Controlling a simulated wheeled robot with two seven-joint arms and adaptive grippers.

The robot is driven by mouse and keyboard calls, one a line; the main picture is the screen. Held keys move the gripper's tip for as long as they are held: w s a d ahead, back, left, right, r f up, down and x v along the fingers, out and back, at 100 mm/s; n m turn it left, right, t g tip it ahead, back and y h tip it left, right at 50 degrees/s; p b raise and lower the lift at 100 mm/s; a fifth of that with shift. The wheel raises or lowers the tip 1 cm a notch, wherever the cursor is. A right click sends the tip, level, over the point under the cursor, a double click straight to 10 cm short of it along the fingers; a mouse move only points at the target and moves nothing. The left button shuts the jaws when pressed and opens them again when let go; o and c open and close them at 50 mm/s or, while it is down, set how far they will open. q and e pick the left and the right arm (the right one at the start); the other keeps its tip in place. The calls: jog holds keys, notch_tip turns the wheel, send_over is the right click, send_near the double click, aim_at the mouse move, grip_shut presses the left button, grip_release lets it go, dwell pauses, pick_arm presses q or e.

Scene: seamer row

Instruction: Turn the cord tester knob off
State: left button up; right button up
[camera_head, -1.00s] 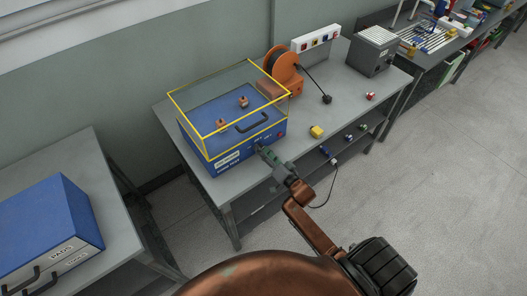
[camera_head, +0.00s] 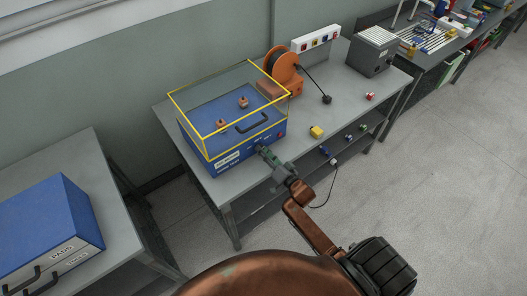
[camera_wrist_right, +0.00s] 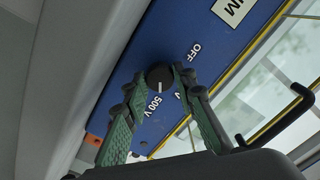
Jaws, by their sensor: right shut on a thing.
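The cord tester is a blue box (camera_head: 232,166) on the grey bench, under a clear cover with yellow edges (camera_head: 210,135). Its black round knob (camera_wrist_right: 160,77) shows in the right wrist view on the blue front panel. The knob's white mark points toward the "500 V" label (camera_wrist_right: 152,107). The "OFF" label (camera_wrist_right: 194,51) is up and right of the knob; another label ending in "V" is partly hidden by a finger. My right gripper (camera_head: 263,151) is at the panel, its green-padded fingers shut on the knob. My left gripper is not in view.
An orange cord reel (camera_head: 283,66), a socket strip (camera_head: 315,39) and a grey box (camera_head: 372,50) stand at the back of the bench. A yellow plug (camera_head: 316,132) and a red one (camera_head: 370,97) lie right of the tester. A blue drawer cabinet (camera_head: 45,225) stands on the left bench.

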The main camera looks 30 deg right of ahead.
jog(key=n+p, duration=0.2)
jog(key=n, duration=0.2)
jog(key=shift+n, duration=0.3)
jog(key=n, duration=0.3)
jog(key=shift+n+p, duration=0.3)
jog(key=shift+p, duration=0.05)
jog(key=n, duration=0.2)
jog(key=shift+n, duration=0.4)
jog(key=n, duration=0.5)
jog(key=shift+f, duration=0.1)
jog(key=n+b, duration=0.1)
jog(key=n, duration=0.3)
jog(key=shift+n+b, duration=0.7)
jog(key=shift+n, duration=0.8)
jog(key=shift+a+n, duration=0.1)
jog(key=shift+n, duration=0.2)
jog(key=o, duration=1.2)
jog(key=shift+c, duration=0.2)
